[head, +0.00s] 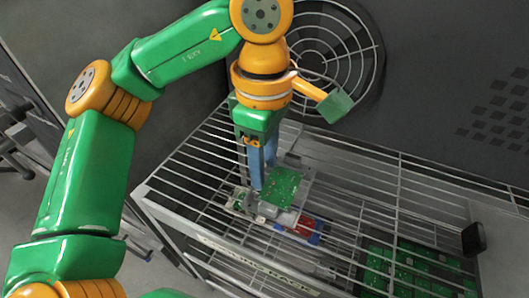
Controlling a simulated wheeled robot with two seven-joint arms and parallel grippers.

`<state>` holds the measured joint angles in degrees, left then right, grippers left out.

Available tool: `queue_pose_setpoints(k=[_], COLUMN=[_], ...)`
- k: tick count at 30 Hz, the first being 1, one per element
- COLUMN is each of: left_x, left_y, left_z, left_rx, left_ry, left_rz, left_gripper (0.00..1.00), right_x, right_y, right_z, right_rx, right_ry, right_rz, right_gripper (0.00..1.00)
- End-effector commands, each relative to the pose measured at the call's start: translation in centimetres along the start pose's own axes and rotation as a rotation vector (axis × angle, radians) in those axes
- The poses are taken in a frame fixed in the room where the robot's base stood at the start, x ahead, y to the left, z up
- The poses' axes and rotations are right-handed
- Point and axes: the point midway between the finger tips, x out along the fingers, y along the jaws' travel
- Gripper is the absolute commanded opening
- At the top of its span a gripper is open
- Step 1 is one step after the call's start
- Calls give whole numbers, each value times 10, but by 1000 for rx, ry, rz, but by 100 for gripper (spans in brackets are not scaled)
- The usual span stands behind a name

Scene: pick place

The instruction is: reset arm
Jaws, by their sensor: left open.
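My left arm comes in from the left and arches over a wire rack. Its gripper (263,168) points down, open, with its fingers just above or beside a green circuit board (282,186). Whether the fingers touch the board cannot be told. The board lies on a small pile with a grey-white part and a red and blue part (306,229) under and in front of it. My right gripper is not in view.
The wire rack (160,190) has raised bar sides around the pile. More green boards (405,265) lie behind bars at the lower right. A round fan grille (320,55) is on the dark wall behind. A black knob-like part (473,238) stands at the right edge.

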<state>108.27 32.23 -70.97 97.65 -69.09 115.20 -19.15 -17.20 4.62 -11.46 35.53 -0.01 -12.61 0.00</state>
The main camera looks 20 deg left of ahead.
Motion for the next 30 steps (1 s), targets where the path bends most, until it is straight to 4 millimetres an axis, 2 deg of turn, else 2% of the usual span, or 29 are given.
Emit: queue_pose_setpoints(k=[3, 16, 24, 30], left_x=[-9, -10, -69, -94], left_y=[0, 0, 0, 0], left_z=[0, 0, 0, 0], left_rx=[0, 1, 0, 0], left_ry=[0, 0, 0, 0], left_rz=[1, 0, 0, 0], left_gripper=[47, 47, 47, 47], right_x=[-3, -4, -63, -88], right_y=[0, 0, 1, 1], right_z=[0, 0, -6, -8], right_rx=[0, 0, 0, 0], right_ry=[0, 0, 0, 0], right_rz=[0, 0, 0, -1], right_gripper=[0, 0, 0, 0])
